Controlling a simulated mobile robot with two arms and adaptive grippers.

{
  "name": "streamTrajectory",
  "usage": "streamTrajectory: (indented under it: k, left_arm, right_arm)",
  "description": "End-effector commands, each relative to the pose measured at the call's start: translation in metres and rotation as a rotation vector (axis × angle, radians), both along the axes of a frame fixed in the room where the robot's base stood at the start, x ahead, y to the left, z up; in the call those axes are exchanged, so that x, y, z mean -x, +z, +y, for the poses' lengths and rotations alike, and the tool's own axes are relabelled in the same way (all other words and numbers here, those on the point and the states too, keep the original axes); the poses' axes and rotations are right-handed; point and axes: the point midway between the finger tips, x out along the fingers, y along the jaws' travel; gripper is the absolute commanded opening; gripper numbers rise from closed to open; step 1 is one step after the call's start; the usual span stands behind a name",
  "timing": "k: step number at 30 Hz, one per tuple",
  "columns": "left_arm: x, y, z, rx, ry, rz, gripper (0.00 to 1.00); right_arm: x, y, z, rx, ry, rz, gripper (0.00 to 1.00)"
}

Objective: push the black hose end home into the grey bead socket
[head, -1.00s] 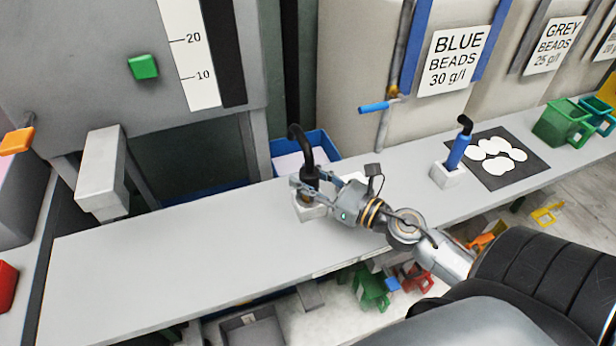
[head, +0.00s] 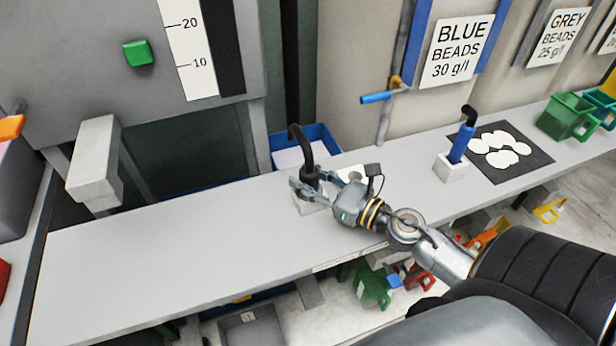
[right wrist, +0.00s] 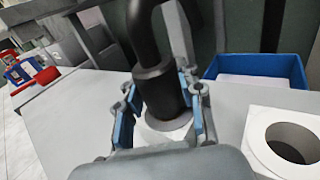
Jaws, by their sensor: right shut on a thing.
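My right gripper (head: 308,184) is shut on the black hose end (head: 308,158), above the bench at mid-picture. In the right wrist view the thick black collar of the hose (right wrist: 160,92) stands nearly upright between the blue-padded fingers (right wrist: 160,115). Its lower end is over a pale round surface; I cannot tell how deep it sits. A white block (head: 312,206) shows beneath the gripper in the head view. A second white block with a round, empty hole (right wrist: 290,145) stands to the right in the wrist view. I cannot identify the grey bead socket for sure. My left gripper is not in view.
A blue bin (head: 318,136) stands behind the hose. A blue hose (head: 462,140) stands in a white block (head: 450,168) further right, beside a black mat (head: 535,160) with white discs. The bench's left part (head: 150,245) is clear.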

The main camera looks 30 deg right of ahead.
Motion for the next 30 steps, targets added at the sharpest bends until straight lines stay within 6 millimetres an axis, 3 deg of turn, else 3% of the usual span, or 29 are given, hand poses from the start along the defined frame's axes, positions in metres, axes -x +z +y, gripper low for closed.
streamTrajectory:
  k: [2, 3, 6, 7, 20, 30]
  left_arm:
    - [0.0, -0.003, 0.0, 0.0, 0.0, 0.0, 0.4]
    - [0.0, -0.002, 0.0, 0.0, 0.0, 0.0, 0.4]
    - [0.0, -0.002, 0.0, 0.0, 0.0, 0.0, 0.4]
    - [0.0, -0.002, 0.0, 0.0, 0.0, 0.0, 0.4]
    - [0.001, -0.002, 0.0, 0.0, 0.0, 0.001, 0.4]
    - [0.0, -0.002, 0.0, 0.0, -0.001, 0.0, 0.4]
  right_arm:
    - [0.0, -0.002, 0.0, 0.0, 0.0, -0.002, 0.0]
    - [0.0, -0.001, 0.0, 0.0, 0.0, -0.002, 0.41]
    - [0.0, -0.001, 0.0, 0.0, 0.0, -0.002, 0.61]
    - [0.0, -0.001, 0.0, 0.0, 0.0, -0.002, 0.64]
    - [0.008, -0.003, -0.003, -0.005, -0.002, 0.004, 0.64]
    - [0.069, -0.003, -0.026, -0.004, -0.006, 0.005, 0.64]
